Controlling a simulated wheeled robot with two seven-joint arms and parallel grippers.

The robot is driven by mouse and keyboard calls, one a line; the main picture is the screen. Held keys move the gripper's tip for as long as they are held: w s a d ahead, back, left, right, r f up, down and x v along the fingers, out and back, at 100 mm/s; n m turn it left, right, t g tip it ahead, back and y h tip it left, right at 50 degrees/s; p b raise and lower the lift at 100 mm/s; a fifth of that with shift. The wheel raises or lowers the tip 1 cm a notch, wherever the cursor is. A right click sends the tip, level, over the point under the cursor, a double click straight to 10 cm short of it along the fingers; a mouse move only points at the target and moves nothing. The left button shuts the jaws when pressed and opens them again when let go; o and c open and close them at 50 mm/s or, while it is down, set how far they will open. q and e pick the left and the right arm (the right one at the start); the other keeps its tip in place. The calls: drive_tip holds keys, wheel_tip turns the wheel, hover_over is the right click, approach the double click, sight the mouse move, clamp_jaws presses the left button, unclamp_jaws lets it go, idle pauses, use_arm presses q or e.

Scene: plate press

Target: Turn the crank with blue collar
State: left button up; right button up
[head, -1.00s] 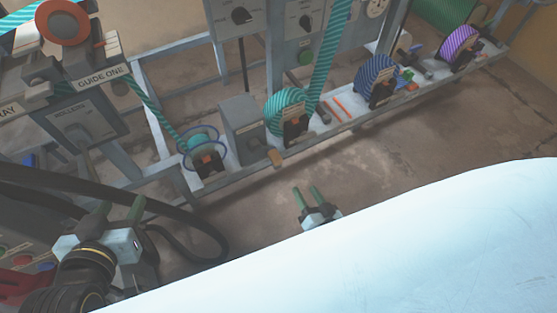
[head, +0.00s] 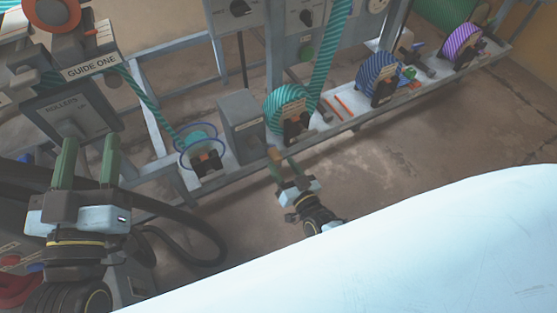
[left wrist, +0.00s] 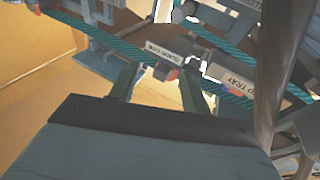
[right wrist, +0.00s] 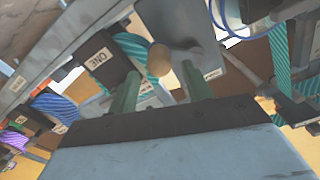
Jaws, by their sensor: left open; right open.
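A round wooden knob (head: 275,154) sits at the front of a grey box (head: 240,124) on the frame's lower rail. It looks like a crank handle; I cannot make out a blue collar on it. My right gripper (head: 282,165) is open, its green fingertips just short of the knob. In the right wrist view the knob (right wrist: 158,59) shows between the spread fingers (right wrist: 160,88); I cannot tell if they touch it. My left gripper (head: 88,147) is open and empty, below the rollers box (head: 75,112). In the left wrist view nothing is between its fingers (left wrist: 160,76).
A teal striped roll (head: 288,110), a blue roll (head: 378,78) and a purple roll (head: 460,45) stand along the rail (head: 345,128). Blue rings (head: 184,158) surround a small teal spool left of the box. A large pale surface (head: 400,245) fills the lower right.

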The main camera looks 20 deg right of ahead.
sight(279, 161)
use_arm(q)
drive_tip(key=shift+s+d+r+t+h+b, duration=0.15)
drive_tip(key=shift+s+r+t, duration=0.1)
drive_tip(key=shift+r+t, duration=0.35)
drive_tip(key=shift+s+a+r+t+h+b, duration=0.1)
drive_tip(key=shift+s+r+t+b, duration=0.1)
drive_tip(key=shift+r+t, duration=0.4)
drive_tip(key=shift+s+d+r+t+h+b, duration=0.15)
drive_tip(key=shift+s+r+t, duration=0.15)
drive_tip(key=shift+r, duration=0.55)
use_arm(e)
drive_tip(key=shift+w+a, duration=0.2)
drive_tip(key=shift+w, duration=1.45)
use_arm(q)
drive_tip(key=shift+a, duration=0.1)
use_arm(e)
drive_tip(key=shift+c, duration=0.3)
clamp_jaws()
